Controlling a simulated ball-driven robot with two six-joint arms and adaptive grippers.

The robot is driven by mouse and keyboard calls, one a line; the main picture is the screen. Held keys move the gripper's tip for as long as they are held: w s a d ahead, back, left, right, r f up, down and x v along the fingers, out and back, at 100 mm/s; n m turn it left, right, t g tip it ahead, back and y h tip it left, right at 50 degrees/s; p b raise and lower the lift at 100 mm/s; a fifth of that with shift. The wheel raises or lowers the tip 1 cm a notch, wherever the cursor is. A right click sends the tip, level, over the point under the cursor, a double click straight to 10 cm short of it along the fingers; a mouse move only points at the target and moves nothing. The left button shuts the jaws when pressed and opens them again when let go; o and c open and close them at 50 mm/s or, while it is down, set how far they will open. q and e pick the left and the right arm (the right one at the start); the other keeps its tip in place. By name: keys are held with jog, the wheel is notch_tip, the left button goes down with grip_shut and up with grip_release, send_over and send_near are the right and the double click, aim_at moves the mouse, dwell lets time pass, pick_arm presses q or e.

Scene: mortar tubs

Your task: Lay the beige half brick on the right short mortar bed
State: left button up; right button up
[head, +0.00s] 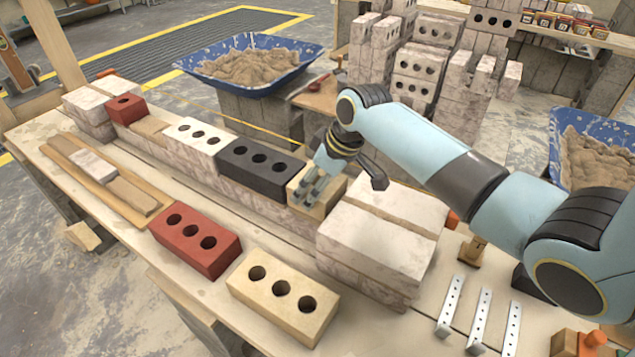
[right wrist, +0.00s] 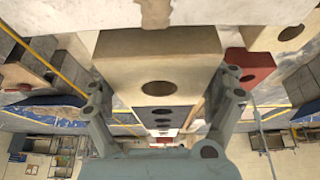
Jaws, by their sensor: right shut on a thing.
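My right gripper (head: 314,184) points down and is shut on the beige half brick (head: 331,200). The half brick is at the right end of the wall course, between the black brick (head: 258,166) and the white end stack (head: 375,242). It looks level and sits low, about at the black brick's height. I cannot tell whether it touches what is below. The right short mortar bed is hidden under it. In the right wrist view, the half brick (right wrist: 158,62) is between the fingers (right wrist: 160,108). My left gripper is not in view.
A white brick (head: 197,136), a tan bed (head: 151,128) and a red half brick (head: 126,109) continue the course leftward. A red brick (head: 194,246) and a beige brick (head: 283,303) lie in front. Metal brackets (head: 480,314) lie right. Blue mortar tubs (head: 250,66) stand behind.

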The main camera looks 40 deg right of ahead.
jog(key=shift+f, duration=0.3)
dwell(0.5)
jog(key=o, duration=1.4)
jog(key=shift+o, duration=0.3)
jog(key=shift+s+f, duration=0.1)
jog(key=v, duration=1.1)
jog(key=shift+d, duration=0.1)
jog(key=shift+s+r, duration=0.2)
jog(key=shift+r, duration=0.35)
